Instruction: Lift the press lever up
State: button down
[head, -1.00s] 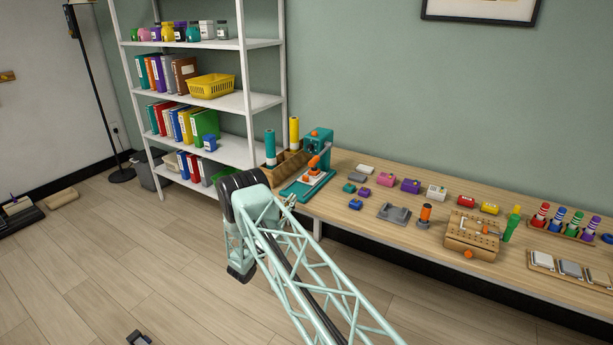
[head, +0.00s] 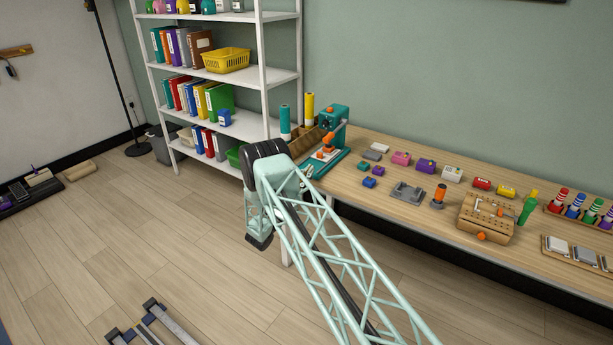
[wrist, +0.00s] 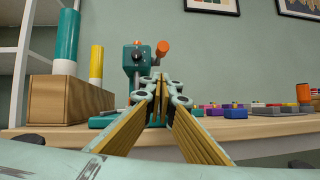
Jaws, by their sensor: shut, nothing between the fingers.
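The teal press (head: 335,118) stands at the left end of the workbench, with an orange lever grip (head: 341,126) sticking out at its side. In the wrist view the press (wrist: 131,58) is straight ahead, and the orange lever grip (wrist: 163,47) shows at about the height of its head, to the right of the hub. My gripper (wrist: 158,84) is shut and empty. Its fingertips appear in front of the press and below the lever grip; I cannot tell whether they touch it. In the head view my own wrist hides most of the gripper.
A wooden holder (wrist: 56,100) with teal and yellow cylinders stands left of the press. Small coloured blocks, a grey fixture (head: 407,192) and a wooden box (head: 487,225) lie to the right on the workbench (head: 375,213). A white shelf (head: 245,75) stands behind at left.

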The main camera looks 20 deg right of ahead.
aim_at(325, 142)
jog(key=b+x, duration=0.1)
jog(key=x, duration=0.6)
jog(key=shift+d+r, duration=0.15)
jog(key=shift+r, duration=0.1)
jog(key=shift+d+r+b, duration=0.2)
jog(key=shift+d+r, duration=0.05)
jog(key=shift+r, duration=0.55)
jog(key=shift+d+r+b, duration=0.2)
jog(key=shift+r, duration=0.6)
jog(key=shift+a+r, duration=0.1)
jog(key=shift+r, duration=0.15)
jog(key=shift+r+y+p, duration=0.25)
jog(key=shift+y+p, duration=0.05)
jog(key=shift+p, duration=0.1)
jog(key=shift+g, duration=0.3)
